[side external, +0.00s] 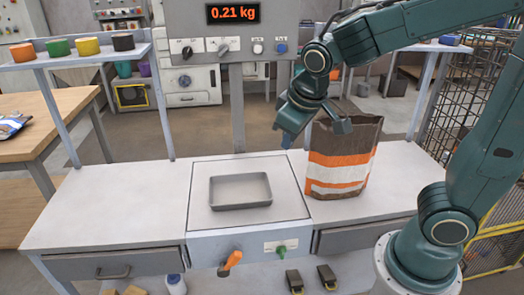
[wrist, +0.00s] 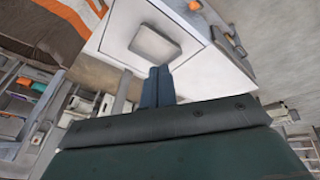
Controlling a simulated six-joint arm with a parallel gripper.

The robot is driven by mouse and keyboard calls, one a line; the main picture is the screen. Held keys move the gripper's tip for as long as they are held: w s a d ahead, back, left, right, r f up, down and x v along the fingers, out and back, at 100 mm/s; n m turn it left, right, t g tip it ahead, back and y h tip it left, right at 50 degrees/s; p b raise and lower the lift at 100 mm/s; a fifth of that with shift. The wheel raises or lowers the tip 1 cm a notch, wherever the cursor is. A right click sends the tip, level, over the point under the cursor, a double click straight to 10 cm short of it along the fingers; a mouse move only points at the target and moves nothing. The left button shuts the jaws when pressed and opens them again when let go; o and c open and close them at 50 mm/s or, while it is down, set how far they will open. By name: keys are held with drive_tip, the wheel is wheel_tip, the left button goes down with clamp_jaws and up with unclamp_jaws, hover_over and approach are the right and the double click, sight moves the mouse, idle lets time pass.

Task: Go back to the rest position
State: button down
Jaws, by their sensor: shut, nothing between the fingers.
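My gripper (side external: 286,141) is shut and empty. It hangs above the bench, to the right of the metal tray (side external: 240,191) and at the upper left of the paper bag (side external: 341,156). In the wrist view the two fingers of my gripper (wrist: 158,72) lie together, with the tray (wrist: 155,42) beyond their tips. The bag is brown with orange and white bands and stands upright on the bench. Part of the bag (wrist: 55,28) shows at the upper left of the wrist view. My wrist overlaps the bag's upper left edge in the side view.
The tray rests on a square plate (side external: 205,223) in the bench (side external: 120,205). A display box (side external: 228,50) reading 0.21 kg stands behind. Several coloured tubs (side external: 88,46) sit on a left shelf. A wire mesh fence (side external: 473,85) is at right. The bench's left part is clear.

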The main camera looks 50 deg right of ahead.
drive_tip(key=s+d+r+t+y, duration=0.1)
drive_tip(key=s+r, duration=0.3)
drive_tip(key=s, duration=0.9)
drive_tip(key=shift+s+m+y, duration=0.3)
drive_tip(key=shift+m+y, duration=0.1)
drive_tip(key=shift+y, duration=0.1)
